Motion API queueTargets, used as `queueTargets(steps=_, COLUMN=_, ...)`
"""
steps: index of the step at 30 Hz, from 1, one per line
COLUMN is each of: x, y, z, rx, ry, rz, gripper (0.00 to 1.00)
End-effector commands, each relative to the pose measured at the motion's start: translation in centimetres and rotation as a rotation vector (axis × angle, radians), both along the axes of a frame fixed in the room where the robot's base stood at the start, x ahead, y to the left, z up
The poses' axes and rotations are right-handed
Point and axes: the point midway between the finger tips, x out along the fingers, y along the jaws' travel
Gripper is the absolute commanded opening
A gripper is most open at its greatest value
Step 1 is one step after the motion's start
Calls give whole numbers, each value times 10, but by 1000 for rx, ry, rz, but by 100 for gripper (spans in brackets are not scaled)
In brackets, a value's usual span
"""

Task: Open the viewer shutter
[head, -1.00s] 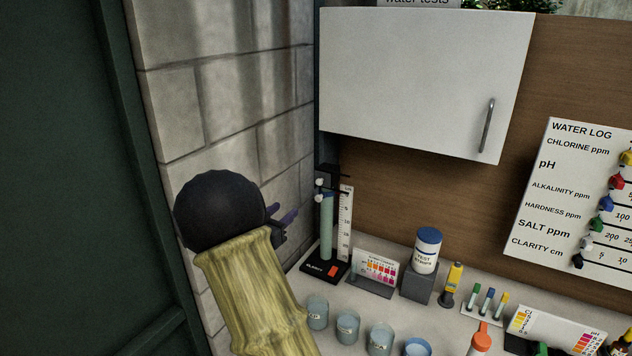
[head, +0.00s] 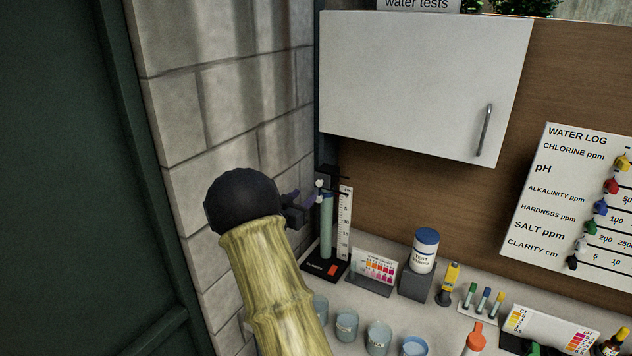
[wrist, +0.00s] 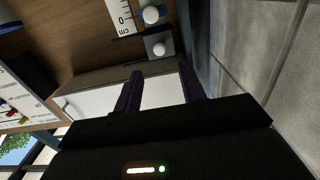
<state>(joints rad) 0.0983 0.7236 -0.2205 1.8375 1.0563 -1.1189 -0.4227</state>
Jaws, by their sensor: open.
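The clarity stand has a black base (head: 322,270) with a red patch, a pale green tube (head: 326,228) and a white scale (head: 344,222). A dark viewer head (head: 326,175) with small white knobs sits at its top. In the wrist view, one white knob (wrist: 159,50) is on a grey-black plate and another knob (wrist: 151,14) is beside the scale. My gripper (head: 308,202) is just left of the tube's top, partly hidden by my arm. In the wrist view its dark fingers (wrist: 160,70) are apart and empty, with the plate beyond their tips. I cannot tell whether they touch anything.
A white cabinet (head: 420,85) hangs above and right of the stand. A block wall (head: 230,100) is close on the left. A colour card (head: 376,266), a test strips jar (head: 425,250) and several cups (head: 347,326) crowd the counter.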

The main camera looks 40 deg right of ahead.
Motion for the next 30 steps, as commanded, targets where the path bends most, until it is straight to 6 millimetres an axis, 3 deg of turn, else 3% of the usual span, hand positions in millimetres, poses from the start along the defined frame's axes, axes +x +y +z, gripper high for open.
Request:
queueTargets(steps=13, x=28, y=-69, z=2, rx=0, ry=0, rz=-2, gripper=41)
queueTargets(steps=25, x=32, y=-78, z=0, rx=0, ry=0, rz=0, gripper=41)
queueTargets(steps=30, x=32, y=-78, z=0, rx=0, ry=0, rz=0, gripper=9)
